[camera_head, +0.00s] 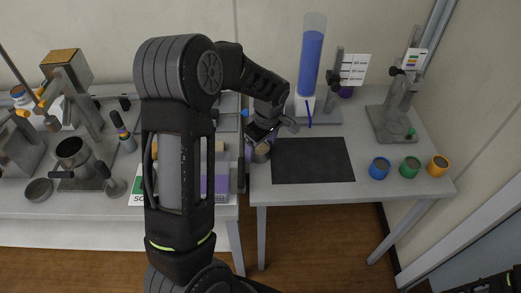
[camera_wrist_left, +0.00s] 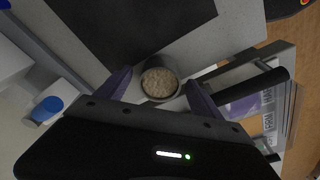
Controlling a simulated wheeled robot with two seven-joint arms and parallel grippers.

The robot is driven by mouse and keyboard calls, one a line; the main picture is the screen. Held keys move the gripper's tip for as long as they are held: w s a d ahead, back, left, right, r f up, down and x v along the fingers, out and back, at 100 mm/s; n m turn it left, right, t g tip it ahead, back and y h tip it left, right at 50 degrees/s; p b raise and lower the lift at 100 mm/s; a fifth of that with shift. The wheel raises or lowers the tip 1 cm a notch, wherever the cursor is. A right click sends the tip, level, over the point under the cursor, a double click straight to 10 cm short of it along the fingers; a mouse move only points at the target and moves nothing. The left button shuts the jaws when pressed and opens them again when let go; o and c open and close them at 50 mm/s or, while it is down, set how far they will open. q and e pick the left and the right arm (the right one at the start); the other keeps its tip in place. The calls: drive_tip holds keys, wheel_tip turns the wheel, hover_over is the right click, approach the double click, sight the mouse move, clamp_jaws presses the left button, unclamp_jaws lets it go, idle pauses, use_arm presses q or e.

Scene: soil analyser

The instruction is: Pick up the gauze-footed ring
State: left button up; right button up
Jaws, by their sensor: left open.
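A small round dark-walled cup or ring (camera_wrist_left: 160,84) with a pale, grainy round face shows in the left wrist view; I take it for the gauze-footed ring, though a gauze foot cannot be made out. In the head view it (camera_head: 262,151) is small, near the left edge of the right table. My left gripper (camera_head: 256,146) is there, pointing down. In the wrist view its two purple fingers (camera_wrist_left: 159,79) are open, one on each side of the ring, with gaps visible. Whether the fingers are level with it I cannot tell.
A black mat (camera_head: 313,160) lies beside the ring. A tall blue cylinder (camera_head: 310,62) and a stand (camera_head: 392,122) are behind. The left table (camera_head: 60,205) is crowded; a gap separates the tables.

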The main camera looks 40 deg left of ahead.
use_arm(q)
drive_tip(key=shift+f, duration=0.3)
idle(0.4)
clamp_jaws()
idle(0.6)
